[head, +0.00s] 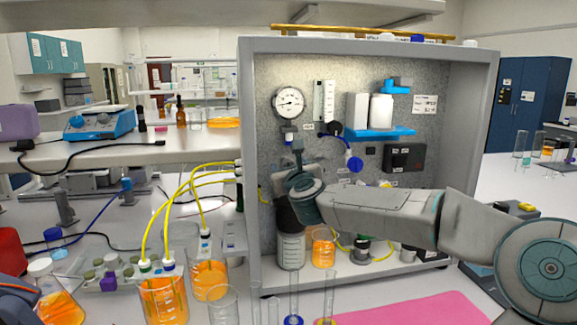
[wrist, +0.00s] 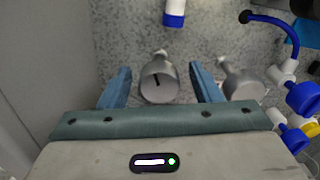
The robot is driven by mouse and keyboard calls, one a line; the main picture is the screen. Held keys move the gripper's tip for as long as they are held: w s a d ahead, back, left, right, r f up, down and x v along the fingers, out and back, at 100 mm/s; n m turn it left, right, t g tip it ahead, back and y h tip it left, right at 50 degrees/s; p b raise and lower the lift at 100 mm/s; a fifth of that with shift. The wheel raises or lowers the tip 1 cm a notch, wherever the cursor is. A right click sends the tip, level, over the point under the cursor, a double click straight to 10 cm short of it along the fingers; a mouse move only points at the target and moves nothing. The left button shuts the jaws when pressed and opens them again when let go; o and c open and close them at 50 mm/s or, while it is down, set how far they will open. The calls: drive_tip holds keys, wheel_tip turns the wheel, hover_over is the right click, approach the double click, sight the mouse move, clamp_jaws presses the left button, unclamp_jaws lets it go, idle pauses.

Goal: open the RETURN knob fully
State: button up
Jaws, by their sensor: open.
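A grey metal knob (wrist: 158,82) with a short black mark on its face sits between the fingers of my gripper (wrist: 160,70) in the wrist view. The two blue fingers are open, one on each side of the knob, with a visible gap on both sides. A second, similar grey knob (wrist: 243,84) stands to the right, outside the right finger. I cannot read a RETURN label on either knob. In the head view my arm reaches in front of the rig panel (head: 258,110) and hides the knobs.
A blue-and-white fitting (wrist: 174,12) is above the knob, and blue valve handles (wrist: 302,98) are at the right. A pressure gauge (head: 289,102) and a blue shelf (head: 380,134) are on the panel. Beakers of orange liquid (head: 165,298) and glass cylinders stand in front.

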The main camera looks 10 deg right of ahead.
drive_tip(key=shift+w, duration=0.45)
drive_tip(key=shift+c, duration=0.4)
drive_tip(key=c, duration=0.9)
